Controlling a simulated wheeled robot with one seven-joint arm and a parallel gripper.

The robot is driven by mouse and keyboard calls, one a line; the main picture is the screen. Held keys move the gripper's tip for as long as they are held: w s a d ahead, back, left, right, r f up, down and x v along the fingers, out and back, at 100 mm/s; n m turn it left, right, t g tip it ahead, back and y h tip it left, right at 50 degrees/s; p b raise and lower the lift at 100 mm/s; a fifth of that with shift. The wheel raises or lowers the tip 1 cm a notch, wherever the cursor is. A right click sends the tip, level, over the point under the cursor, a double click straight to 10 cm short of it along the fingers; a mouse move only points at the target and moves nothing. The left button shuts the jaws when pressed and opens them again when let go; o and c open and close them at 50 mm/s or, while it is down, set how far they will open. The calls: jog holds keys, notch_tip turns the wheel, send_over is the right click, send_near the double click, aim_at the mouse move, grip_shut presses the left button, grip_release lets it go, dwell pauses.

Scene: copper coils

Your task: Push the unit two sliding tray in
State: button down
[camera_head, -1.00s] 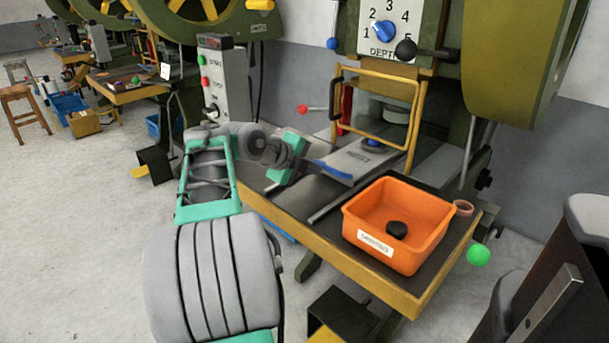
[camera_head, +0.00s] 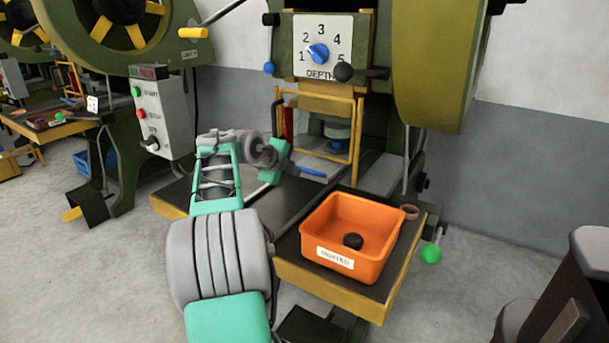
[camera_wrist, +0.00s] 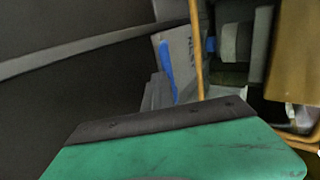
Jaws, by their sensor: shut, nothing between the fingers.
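The sliding tray (camera_wrist: 181,62) is a grey plate with lettering, showing in the wrist view beside its blue handle (camera_wrist: 166,69). In the head view the blue handle (camera_head: 312,172) sits low in front of the press's yellow guard frame (camera_head: 357,130). The tray reaches back beneath the frame; how far in it sits I cannot tell. My gripper (camera_head: 287,166) is shut and empty, close to the handle's left end. Its green body and dark edge (camera_wrist: 165,122) fill the bottom of the wrist view, just short of the handle. Whether they touch is unclear.
An orange bin (camera_head: 324,243) with a dark round piece stands on the table's right, near my gripper. A small copper ring (camera_head: 410,212) lies beside it. A control box (camera_head: 162,115) stands left of the press.

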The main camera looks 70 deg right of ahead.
jog(key=shift+w+d+r, duration=0.15)
jog(key=shift+d+r, duration=0.05)
jog(key=shift+r, duration=0.05)
